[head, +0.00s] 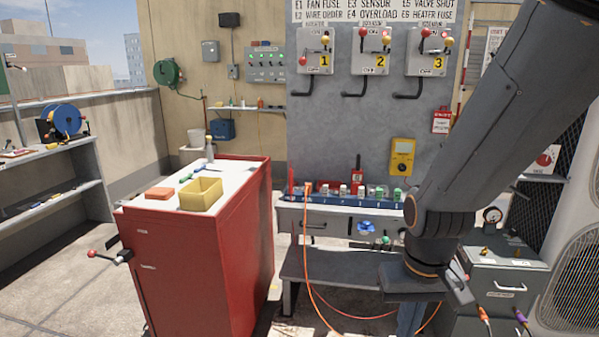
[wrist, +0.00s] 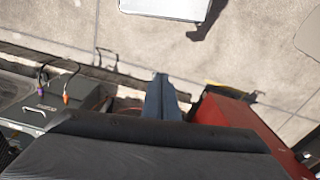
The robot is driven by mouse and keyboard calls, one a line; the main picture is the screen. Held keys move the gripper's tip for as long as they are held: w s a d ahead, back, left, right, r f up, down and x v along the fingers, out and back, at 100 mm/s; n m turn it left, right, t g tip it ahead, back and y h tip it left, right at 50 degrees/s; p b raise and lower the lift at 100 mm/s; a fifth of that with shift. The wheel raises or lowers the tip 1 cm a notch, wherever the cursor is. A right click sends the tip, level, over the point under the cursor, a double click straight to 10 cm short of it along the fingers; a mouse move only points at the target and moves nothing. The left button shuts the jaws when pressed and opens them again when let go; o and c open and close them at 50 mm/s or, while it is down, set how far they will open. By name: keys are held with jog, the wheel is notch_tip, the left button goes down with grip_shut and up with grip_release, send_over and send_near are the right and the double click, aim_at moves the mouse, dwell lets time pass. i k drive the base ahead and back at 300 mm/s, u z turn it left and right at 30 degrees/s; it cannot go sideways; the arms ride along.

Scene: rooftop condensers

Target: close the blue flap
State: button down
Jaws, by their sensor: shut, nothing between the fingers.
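I cannot make out a blue flap for certain in either view. Small blue things in the head view are a blue box (head: 222,129) low on the back wall and a blue knob or wheel (head: 366,228) at the front of the grey bench. My gripper (wrist: 160,77) points down in the wrist view, its blue-grey fingers together and empty above the floor. In the head view it hangs at the lower right, its fingers (head: 408,318) partly hidden by the wrist and cut off by the picture's edge.
A red cabinet (head: 245,230) with a yellow bin (head: 200,194) on top stands left of my arm. A grey case (head: 503,285) with cables stands right of it. An orange cable (head: 315,290) runs down from the bench (head: 300,222). Open floor (head: 60,265) lies at left.

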aim_at(366, 226)
jog(key=k, duration=0.6)
jog(key=z, duration=0.55)
jog(key=i, duration=1.65)
jog(key=u, duration=0.8)
